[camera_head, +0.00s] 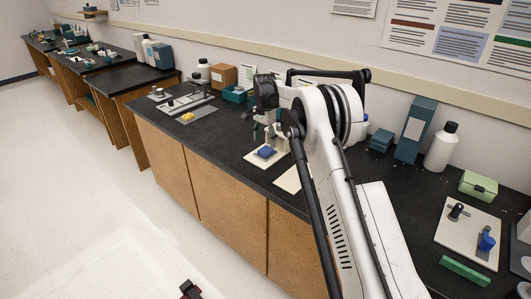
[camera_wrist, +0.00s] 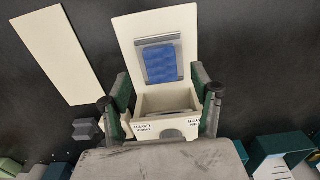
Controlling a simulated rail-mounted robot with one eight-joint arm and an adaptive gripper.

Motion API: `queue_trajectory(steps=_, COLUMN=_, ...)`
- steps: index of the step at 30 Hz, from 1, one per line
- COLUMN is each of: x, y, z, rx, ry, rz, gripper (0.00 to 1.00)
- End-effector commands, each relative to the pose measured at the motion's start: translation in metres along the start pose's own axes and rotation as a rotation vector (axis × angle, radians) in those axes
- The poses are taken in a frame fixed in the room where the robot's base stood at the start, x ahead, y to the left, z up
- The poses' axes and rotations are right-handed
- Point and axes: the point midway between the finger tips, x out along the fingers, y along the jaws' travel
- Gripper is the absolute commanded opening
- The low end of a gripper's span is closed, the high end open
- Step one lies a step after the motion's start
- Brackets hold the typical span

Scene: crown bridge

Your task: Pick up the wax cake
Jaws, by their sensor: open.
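A blue block (camera_wrist: 160,63), which looks like the wax cake, lies in a grey-edged holder on a cream board (camera_wrist: 130,25) in the wrist view. In the head view the blue block (camera_head: 266,152) sits on its pale board on the black bench, just below my gripper (camera_head: 268,132). In the wrist view my gripper (camera_wrist: 160,92) is open, its two fingers spread apart. An open cream box (camera_wrist: 150,125) with printed labels shows between the fingers, nearer the wrist than the blue block. I cannot tell whether the fingers touch the box.
A plain cream panel (camera_wrist: 63,55) lies left of the board. A small grey stepped piece (camera_wrist: 86,130) is near the left finger. A teal open bin (camera_wrist: 278,155) is at lower right. On the bench stand a white bottle (camera_head: 441,147) and teal boxes (camera_head: 415,130).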

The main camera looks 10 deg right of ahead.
Motion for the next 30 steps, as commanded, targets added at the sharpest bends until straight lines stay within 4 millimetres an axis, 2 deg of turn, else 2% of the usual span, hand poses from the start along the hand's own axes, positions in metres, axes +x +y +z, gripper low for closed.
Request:
queue_trajectory(steps=11, x=0.045, y=-0.001, z=-0.006, rx=0.0, ry=0.0, rz=0.0, gripper=0.6)
queue_trajectory(steps=19, x=0.049, y=-0.001, z=-0.006, rx=0.0, ry=0.0, rz=0.0, gripper=0.59)
queue_trajectory(steps=30, x=0.049, y=-0.001, z=-0.006, rx=0.0, ry=0.0, rz=0.0, gripper=0.1)
